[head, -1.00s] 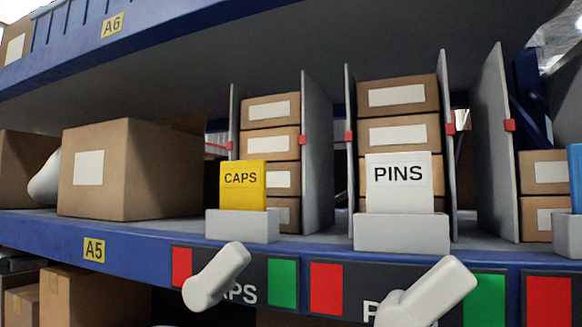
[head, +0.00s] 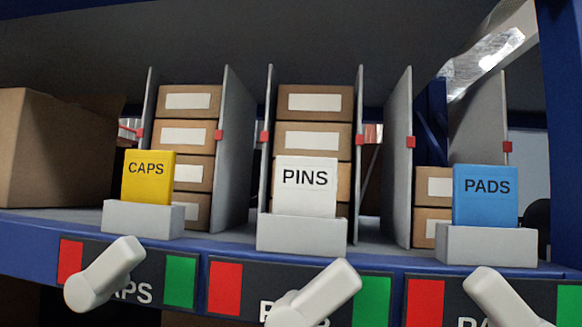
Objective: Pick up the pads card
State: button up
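The pads card (head: 486,196) is blue with dark lettering. It stands upright in a light grey holder (head: 487,245) at the right of the shelf, in front of a short stack of brown boxes (head: 432,205). The holder hides its lower edge. The white pins card (head: 305,186) stands in its own holder in the middle, and the yellow caps card (head: 148,177) stands in another at the left. My gripper is not in view.
White levers sit below the cards at the left (head: 105,275), middle (head: 315,292) and right (head: 502,297), on dark panels with red and green patches. Grey dividers (head: 397,160) separate the box stacks. A blue upright (head: 562,120) stands at the right.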

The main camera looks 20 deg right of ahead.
aim_at(486, 195)
jog(key=u, duration=2)
jog(key=k, duration=1.05)
jog(key=z, duration=1.65)
jog(key=i, duration=0.5)
jog(key=z, duration=0.1)
